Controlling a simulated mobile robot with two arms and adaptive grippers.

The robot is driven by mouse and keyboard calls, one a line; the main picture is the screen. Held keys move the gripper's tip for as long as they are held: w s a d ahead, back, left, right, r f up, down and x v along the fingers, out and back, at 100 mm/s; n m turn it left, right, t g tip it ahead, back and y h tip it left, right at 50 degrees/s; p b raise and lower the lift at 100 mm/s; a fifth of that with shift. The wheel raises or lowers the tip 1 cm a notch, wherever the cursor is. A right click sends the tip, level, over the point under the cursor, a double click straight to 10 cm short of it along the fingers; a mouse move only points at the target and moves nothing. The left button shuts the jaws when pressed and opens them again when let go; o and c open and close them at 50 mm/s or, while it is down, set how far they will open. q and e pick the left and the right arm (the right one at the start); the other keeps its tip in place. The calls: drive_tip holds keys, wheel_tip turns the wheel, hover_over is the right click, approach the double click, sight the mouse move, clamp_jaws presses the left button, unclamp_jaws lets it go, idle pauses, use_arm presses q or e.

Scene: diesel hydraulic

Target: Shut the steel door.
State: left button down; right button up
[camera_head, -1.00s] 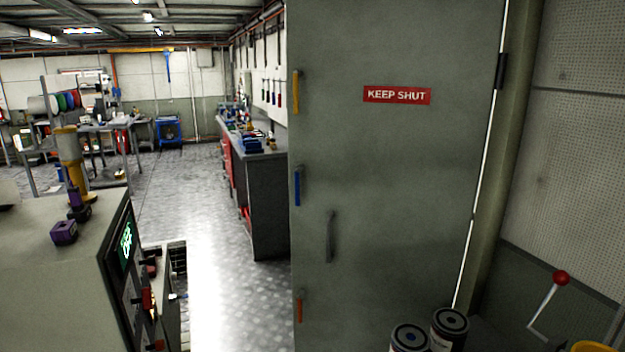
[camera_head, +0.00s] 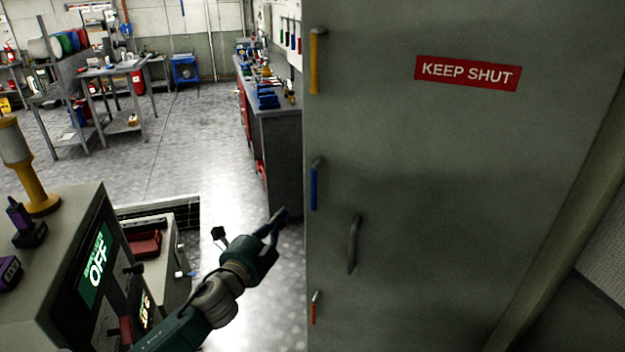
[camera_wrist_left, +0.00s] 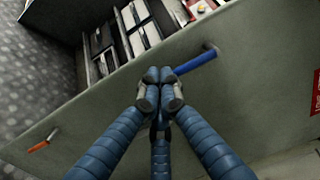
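The steel door (camera_head: 450,190) is a tall grey-green panel with a red KEEP SHUT sign (camera_head: 468,73). It stands open, its free edge facing the aisle. Yellow (camera_head: 315,65), blue (camera_head: 314,188) and orange (camera_head: 314,310) handles line that edge, with a grey pull handle (camera_head: 353,245) on its face. My left gripper (camera_head: 280,217) is just left of the edge, below the blue handle's height. In the wrist view its fingers (camera_wrist_left: 160,76) are together with nothing held, their tips appearing beside the blue handle (camera_wrist_left: 195,62). Contact cannot be told. My right gripper is not in view.
A console (camera_head: 75,250) with a green OFF screen stands at lower left, close to my left arm. A grey workbench (camera_head: 275,160) with tools runs behind the door's edge. The floor aisle (camera_head: 180,130) between them is open. A wall frame (camera_head: 570,250) lies at right.

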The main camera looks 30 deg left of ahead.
use_arm(q)
drive_tip(key=p, duration=0.2)
approach(305, 185)
drive_tip(key=w, duration=0.3)
drive_tip(key=w+a+p, duration=0.1)
drive_tip(key=w, duration=0.1)
drive_tip(key=shift+w+r, duration=0.15)
drive_tip(key=shift+w, duration=0.2)
drive_tip(key=shift+w+a, duration=0.15)
drive_tip(key=shift+w, duration=0.5)
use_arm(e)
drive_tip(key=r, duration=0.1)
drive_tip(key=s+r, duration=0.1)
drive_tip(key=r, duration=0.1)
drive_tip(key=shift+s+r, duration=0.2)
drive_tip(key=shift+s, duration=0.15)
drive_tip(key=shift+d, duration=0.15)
